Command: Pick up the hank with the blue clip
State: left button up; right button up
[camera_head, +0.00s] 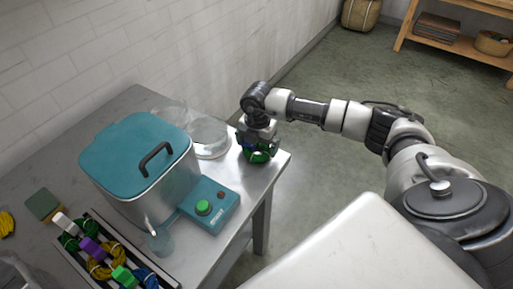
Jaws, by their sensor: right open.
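A green hank (257,157) lies at the right end of the metal table (270,163). A small blue part (246,148), which looks like its clip, shows at its left side. My right gripper (258,148) is directly above and around this hank, pointing down with its jaws open. The gripper hides much of the hank, and I cannot tell whether the fingers touch it. My left gripper is not clearly in view.
A steel vat with a teal lid (125,150), a teal control box (210,205) and a clear round vessel (208,138) stand left of my right gripper. A rack (75,262) holds hanks with white, purple and green clips. A yellow hank (6,223) lies at the left edge.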

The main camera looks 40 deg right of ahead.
pick_arm(q)
jog(key=shift+s, duration=0.2)
pick_arm(e)
jog(key=c, duration=0.6)
pick_arm(q)
jog(key=shift+s, duration=0.35)
